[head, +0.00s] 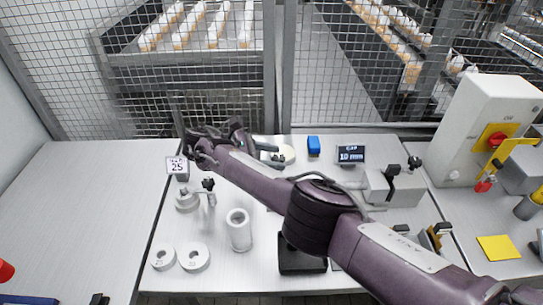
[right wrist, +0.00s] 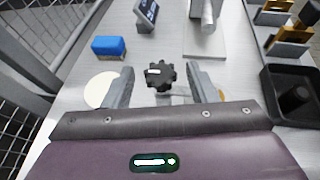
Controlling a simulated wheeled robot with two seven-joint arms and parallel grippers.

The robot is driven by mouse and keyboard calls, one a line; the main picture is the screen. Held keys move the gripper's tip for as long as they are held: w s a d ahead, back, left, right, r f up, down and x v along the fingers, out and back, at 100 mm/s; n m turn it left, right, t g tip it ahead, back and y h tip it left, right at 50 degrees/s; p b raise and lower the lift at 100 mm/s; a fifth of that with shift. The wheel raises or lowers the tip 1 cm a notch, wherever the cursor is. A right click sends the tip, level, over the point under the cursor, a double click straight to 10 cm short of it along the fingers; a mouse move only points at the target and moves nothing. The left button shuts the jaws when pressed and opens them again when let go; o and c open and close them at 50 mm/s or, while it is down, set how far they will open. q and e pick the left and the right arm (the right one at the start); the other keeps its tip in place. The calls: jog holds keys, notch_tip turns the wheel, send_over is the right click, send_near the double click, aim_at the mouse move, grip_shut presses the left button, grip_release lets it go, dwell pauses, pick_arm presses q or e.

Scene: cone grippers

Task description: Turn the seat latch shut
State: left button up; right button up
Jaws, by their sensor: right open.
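My right gripper (head: 272,152) reaches over the bench near the back middle, its fingers pointing right. In the right wrist view its two grey fingers (right wrist: 160,80) stand apart and are open. A black lobed knob (right wrist: 158,74) with a small pale mark lies between the fingers in that view, with visible gaps on both sides. It seems to be the handle of the seat latch, but the pictures do not settle this. My own gripper body and arm hide much of the fixture below it. My left gripper is not in view.
A blue block (head: 313,146) and a 10 mm display (head: 351,154) stand at the back. A pale disc (head: 288,153) lies by my fingers. A white tube (head: 238,230), rings (head: 195,257) and a clamp stand (head: 188,200) are at the left front.

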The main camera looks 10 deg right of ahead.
notch_tip(320, 180, up, 20)
jog(key=p, duration=1.9)
jog(key=shift+s+f, duration=0.1)
